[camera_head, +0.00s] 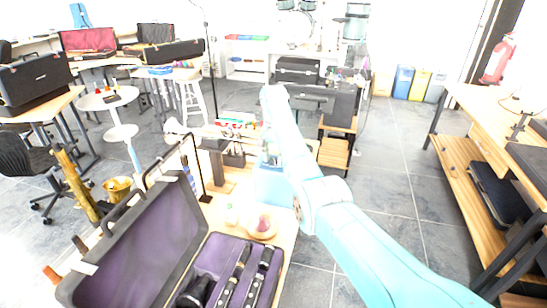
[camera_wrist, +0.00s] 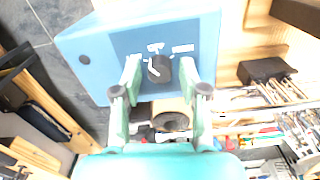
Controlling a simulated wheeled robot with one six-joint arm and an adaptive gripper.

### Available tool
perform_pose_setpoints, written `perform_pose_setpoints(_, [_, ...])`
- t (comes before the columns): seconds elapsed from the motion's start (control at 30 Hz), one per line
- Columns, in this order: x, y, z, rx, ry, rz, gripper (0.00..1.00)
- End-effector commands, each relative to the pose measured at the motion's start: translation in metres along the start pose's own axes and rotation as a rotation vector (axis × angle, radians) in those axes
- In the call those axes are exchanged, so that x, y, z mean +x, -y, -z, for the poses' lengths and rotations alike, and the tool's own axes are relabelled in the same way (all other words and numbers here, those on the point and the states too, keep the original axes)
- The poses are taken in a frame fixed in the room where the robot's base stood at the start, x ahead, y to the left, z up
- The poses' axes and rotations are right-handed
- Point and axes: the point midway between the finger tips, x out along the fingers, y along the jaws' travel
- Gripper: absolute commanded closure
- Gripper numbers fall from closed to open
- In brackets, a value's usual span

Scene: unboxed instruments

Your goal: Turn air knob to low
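The air knob (camera_wrist: 160,69) is a dark round knob on the face of a light blue box (camera_wrist: 100,62) in the wrist view. White labels and marks sit around it, too small to read. A white mark shows at its left side. My gripper (camera_wrist: 159,72) has one finger on each side of the knob, with a visible gap on both sides, so it is open. I cannot tell how far the fingertips are from the panel. In the head view the blue box (camera_head: 270,186) is partly hidden by my arm, and the knob and fingers are hidden.
A brown roll (camera_wrist: 171,115) lies beside the box, between my fingers. Cluttered tools (camera_wrist: 290,95) lie to the right. In the head view, an open instrument case (camera_head: 150,240) and a round pinkish object on a dish (camera_head: 262,226) stand on the near bench.

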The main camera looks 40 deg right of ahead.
Motion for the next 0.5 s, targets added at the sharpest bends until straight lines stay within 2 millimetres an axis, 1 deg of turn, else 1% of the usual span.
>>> perform_pose_setpoints(0.03, [-0.0001, 0.0, 0.0, 0.0, 0.0, 0.0, 0.76])
perform_pose_setpoints(0.07, [-0.0001, 0.0, 0.0, 0.0, 0.0, 0.0, 0.84])
perform_pose_setpoints(0.1, [-0.0001, 0.0, 0.0, 0.0, 0.0, 0.0, 0.94])
perform_pose_setpoints(0.13, [-0.0001, 0.0, 0.0, 0.0, 0.0, 0.0, 1.0])
perform_pose_setpoints(0.37, [-0.0001, 0.0, 0.0, -0.026, 0.0, 0.0, 1.0])
perform_pose_setpoints(0.5, [0.0, 0.0, 0.0, -0.132, 0.0, 0.0, 1.0])
